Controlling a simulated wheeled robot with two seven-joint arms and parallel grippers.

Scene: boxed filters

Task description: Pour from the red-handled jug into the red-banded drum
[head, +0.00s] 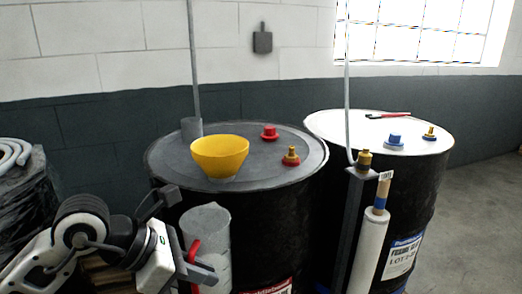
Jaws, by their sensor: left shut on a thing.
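The jug (208,228), grey and translucent, has a red handle (194,262). My left gripper (197,268) is shut on it at the handle. The jug is upright, in front of the drum's left side, with its rim below the drum top. The red-banded drum (275,225) is black with a grey lid and a red label low on its front, partly cut off. A yellow funnel (220,155) stands on its lid. The inside of the jug cannot be made out. My right gripper is not in view.
A white-topped drum (435,146) with a blue label stands at right. A dark post with a brass fitting (365,160) and a white cylinder (369,245) stand before the drums. A grey pipe (194,60) rises from the grey lid. Red and brass caps (270,133) sit there.

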